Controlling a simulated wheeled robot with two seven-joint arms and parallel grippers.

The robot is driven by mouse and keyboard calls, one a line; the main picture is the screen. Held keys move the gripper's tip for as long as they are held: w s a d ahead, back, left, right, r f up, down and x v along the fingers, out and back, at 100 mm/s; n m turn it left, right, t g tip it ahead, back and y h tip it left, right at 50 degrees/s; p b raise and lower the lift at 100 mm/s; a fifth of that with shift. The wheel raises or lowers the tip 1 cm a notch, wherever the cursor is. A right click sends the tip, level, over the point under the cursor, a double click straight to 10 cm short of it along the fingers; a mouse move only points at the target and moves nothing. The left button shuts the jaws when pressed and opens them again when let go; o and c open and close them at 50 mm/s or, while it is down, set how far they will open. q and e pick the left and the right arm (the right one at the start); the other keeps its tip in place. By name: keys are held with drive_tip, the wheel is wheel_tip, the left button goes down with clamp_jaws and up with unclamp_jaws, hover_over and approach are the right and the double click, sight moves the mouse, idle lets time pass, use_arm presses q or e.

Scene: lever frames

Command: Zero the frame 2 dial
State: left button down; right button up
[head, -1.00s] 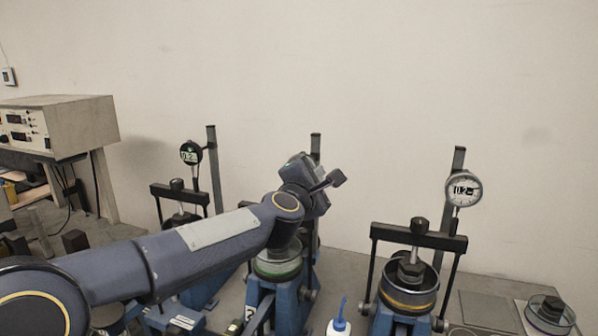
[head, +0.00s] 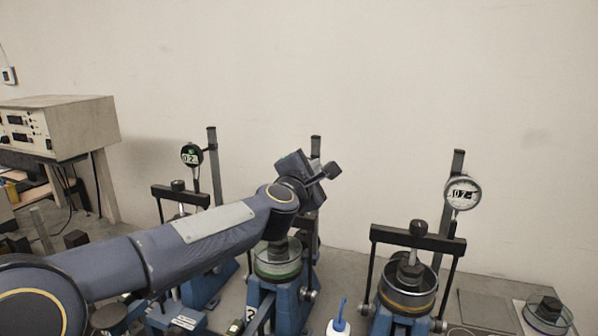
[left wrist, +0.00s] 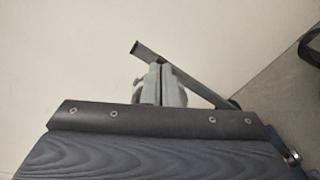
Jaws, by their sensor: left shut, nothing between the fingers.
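Frame 2 (head: 285,307) is the blue lever frame in the middle, with a "2" label low on its front. It carries a round cell with a green band (head: 279,268). My left arm crosses in front of it, and my left gripper (head: 308,178) is at the frame's upright post (head: 316,145). The frame 2 dial is hidden behind the gripper in the head view. In the left wrist view the pale fingers (left wrist: 161,86) are shut and empty, with a rounded grey shape behind them and a dark slanted post (left wrist: 180,74) beside them. Contact cannot be told. My right gripper is not in view.
A frame to the left has a dark dial (head: 191,155). A frame to the right has a white-faced dial (head: 462,193). A white bottle with a blue tip (head: 339,327) stands between the middle and right frames. An instrument box (head: 60,125) is at left.

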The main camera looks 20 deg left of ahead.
use_arm(q)
drive_tip(key=shift+a+r, duration=0.15)
drive_tip(key=shift+a, duration=0.15)
drive_tip(key=shift+a+r, duration=0.25)
drive_tip(key=shift+a+r+p, duration=0.1)
drive_tip(key=shift+a+p, duration=0.1)
drive_tip(key=shift+p, duration=0.1)
drive_tip(key=s+d+p, duration=0.1)
drive_tip(key=s, duration=0.5)
drive_tip(key=shift+r, duration=0.4)
idle(0.3)
